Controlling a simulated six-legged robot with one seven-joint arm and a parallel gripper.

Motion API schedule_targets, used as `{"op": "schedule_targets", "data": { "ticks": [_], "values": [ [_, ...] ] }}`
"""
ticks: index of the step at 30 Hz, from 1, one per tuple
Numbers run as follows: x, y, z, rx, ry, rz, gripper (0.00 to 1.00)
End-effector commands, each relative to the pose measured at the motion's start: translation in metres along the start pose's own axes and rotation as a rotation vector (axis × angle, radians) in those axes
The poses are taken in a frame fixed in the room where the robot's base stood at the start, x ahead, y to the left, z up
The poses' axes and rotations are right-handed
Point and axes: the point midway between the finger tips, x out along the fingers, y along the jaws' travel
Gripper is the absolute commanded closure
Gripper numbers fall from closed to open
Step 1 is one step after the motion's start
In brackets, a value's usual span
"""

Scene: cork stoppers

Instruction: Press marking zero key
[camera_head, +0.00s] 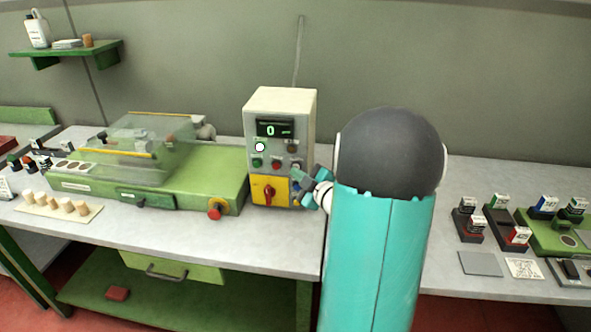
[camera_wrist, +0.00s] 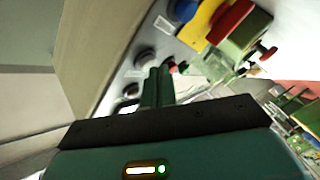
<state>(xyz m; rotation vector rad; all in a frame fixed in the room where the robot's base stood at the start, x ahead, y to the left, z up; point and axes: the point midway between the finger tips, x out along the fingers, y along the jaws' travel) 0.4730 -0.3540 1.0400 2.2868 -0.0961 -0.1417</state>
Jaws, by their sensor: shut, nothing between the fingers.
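The control box (camera_head: 252,110) stands on the bench, with a small display (camera_head: 275,128) reading 0. Below the display are a lit white button (camera_head: 260,147), a dark reddish button (camera_head: 292,147), a green button (camera_head: 257,162) and a red button (camera_head: 277,163). Labels are too small to tell which is the marking zero key. My gripper (camera_head: 297,174) is at the lower right of the box front. In the wrist view my gripper (camera_wrist: 164,72) is shut and empty. Its tips are close to a small red button (camera_wrist: 172,66) and dark round buttons (camera_wrist: 145,58); contact cannot be told.
A yellow panel (camera_head: 256,190) with a red rotary switch (camera_head: 268,191) is low on the box. A green machine (camera_head: 215,172) with a clear cover and a red knob (camera_head: 215,211) stands left. Small boxes (camera_head: 518,236) stand on the right bench.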

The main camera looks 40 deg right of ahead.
Motion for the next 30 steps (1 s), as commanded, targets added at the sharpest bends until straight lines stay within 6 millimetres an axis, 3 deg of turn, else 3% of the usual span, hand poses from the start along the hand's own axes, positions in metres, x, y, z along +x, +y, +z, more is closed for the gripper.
{"op": "schedule_targets", "data": {
  "ticks": [21, 30],
  "values": [
    [-0.013, -0.009, -0.009, 0.0, -0.001, 0.0, 1.0],
    [-0.03, -0.022, -0.022, 0.001, 0.0, 0.0, 1.0]
  ]
}}
